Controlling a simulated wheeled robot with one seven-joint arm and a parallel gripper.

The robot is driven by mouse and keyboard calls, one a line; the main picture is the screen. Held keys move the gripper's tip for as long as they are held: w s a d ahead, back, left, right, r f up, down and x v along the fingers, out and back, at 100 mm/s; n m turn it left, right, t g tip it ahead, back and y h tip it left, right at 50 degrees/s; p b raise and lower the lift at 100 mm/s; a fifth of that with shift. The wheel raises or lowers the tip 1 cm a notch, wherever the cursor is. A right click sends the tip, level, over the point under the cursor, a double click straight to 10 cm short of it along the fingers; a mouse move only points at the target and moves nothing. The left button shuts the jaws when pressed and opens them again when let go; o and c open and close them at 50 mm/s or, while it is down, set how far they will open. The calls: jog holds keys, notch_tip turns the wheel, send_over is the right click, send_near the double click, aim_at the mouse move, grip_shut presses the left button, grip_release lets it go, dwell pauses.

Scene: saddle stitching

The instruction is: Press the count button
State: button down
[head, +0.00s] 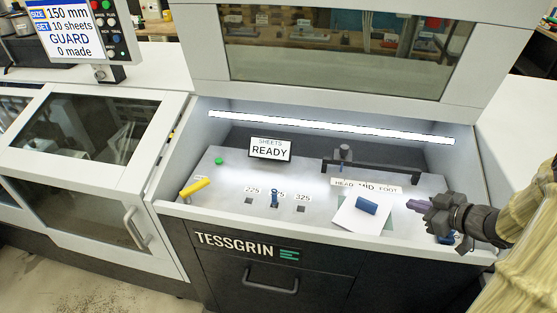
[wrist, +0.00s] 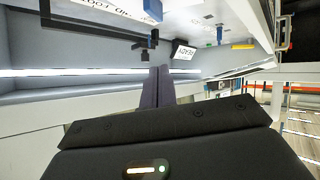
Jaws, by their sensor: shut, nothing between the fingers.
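A control panel stands at the upper left in the head view, with a screen (head: 68,30) reading 150 mm, 10 sheets, GUARD and 0 made. A column of small coloured buttons (head: 110,24) runs beside the screen; their labels are too small to read, so I cannot tell which is the count button. A separate green button (head: 219,160) sits on the machine deck at left. My gripper (head: 415,206) is at the right side of the deck, far from the panel. Its fingers are shut and empty, pointing left; they also show in the wrist view (wrist: 158,85).
The deck holds a yellow handle (head: 195,187), a blue peg (head: 274,198), a READY sign (head: 270,149) and a white sheet (head: 352,218) with a blue block (head: 367,205). A raised glazed guard (head: 345,50) stands above. A closed windowed cabinet (head: 85,150) is at left.

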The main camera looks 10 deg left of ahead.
jog(key=s+a+f+m+g+h+b, duration=0.2)
jog(key=s+a+m, duration=0.1)
jog(key=s, duration=0.3)
jog(key=s+a+f+m+g+h+b, duration=0.2)
jog(key=s+a+f+m+h+b, duration=0.1)
jog(key=s, duration=0.3)
jog(key=s+a+f+m+g+h+b, duration=0.2)
jog(key=s+a+f+m+h, duration=0.1)
jog(key=s+m, duration=0.2)
jog(key=shift+s+a+b, duration=0.15)
jog(key=shift+s+b, duration=0.2)
jog(key=shift+s, duration=0.05)
jog(key=shift+w, duration=0.1)
